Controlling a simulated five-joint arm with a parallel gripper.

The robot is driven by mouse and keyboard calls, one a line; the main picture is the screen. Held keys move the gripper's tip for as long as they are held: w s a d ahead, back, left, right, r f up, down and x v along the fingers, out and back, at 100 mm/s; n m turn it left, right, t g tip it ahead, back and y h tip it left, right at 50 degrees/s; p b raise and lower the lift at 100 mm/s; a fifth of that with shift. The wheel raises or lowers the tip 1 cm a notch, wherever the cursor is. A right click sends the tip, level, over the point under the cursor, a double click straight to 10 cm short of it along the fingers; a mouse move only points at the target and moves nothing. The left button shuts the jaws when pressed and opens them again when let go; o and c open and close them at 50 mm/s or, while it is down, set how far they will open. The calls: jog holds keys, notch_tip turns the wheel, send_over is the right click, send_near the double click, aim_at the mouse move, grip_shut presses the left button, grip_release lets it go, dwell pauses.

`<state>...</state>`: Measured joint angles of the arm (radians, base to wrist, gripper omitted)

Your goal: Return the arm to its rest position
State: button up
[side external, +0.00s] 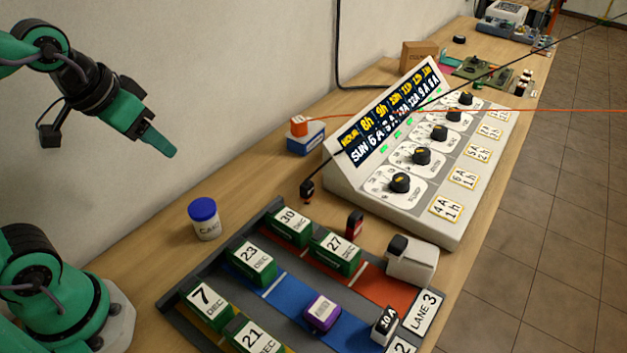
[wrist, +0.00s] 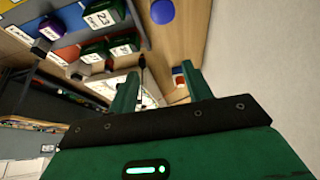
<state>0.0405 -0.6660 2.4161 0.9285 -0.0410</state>
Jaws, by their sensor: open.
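My gripper (side external: 160,147) is at the upper left in the side external view, in the air above the table and near the wall. It is green with a black wrist section. In the wrist view its two green fingers (wrist: 160,88) stand apart with nothing between them. My arm is raised, and its base is at the lower left of the side external view.
A blue-lidded jar (side external: 204,218) stands below my gripper. A lane tray (side external: 187,290) holds several green dated blocks and a purple block (side external: 321,312). A sloped control panel (side external: 440,226) with knobs stands behind it. An orange and a black cable cross the view.

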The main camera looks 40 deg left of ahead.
jog(key=shift+s+a+f, duration=0.5)
jog(key=shift+s+f, duration=0.2)
jog(key=shift+s, duration=0.2)
jog(key=shift+o, duration=0.5)
jog(key=shift+w, duration=0.1)
